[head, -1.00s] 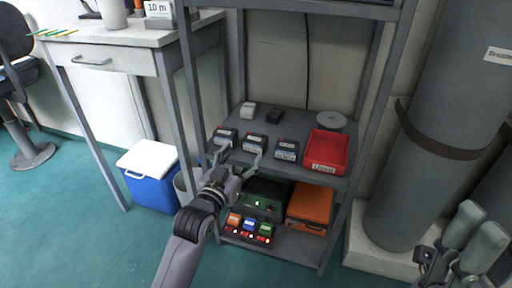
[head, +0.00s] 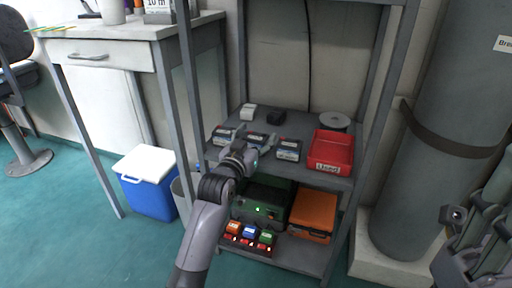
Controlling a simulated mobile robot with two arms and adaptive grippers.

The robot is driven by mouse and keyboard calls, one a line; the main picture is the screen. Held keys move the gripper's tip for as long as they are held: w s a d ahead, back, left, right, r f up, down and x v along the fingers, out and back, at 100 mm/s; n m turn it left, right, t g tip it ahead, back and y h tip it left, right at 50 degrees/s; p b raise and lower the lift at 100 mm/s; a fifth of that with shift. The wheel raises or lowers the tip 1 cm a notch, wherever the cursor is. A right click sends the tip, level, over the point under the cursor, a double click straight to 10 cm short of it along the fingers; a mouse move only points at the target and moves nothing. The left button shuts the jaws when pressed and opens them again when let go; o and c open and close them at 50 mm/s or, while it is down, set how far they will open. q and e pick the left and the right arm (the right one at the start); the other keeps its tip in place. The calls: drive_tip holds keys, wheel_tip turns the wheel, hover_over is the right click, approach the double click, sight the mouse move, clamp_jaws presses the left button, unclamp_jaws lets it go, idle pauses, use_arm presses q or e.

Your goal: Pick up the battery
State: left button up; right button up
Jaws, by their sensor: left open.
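Several dark batteries with pale labels stand in a row on the shelf's middle board: a left one (head: 223,134), a middle one (head: 256,138) and a right one (head: 288,150). My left gripper (head: 246,146) is open and empty, with its fingers spread just in front of the middle battery and partly hiding it. I cannot tell whether the fingers touch it. My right gripper (head: 484,236) is at the lower right edge, partly cut off and away from the shelf. Its opening is unclear.
A red bin (head: 331,166) marked "Used" stands right of the row. Behind are a white block (head: 248,112), a black block (head: 275,117) and a grey disc (head: 334,120). Shelf posts flank the row.

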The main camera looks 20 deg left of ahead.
use_arm(q)
drive_tip(key=shift+c, duration=0.4)
drive_tip(key=shift+r, duration=0.1)
drive_tip(key=c, duration=1.2)
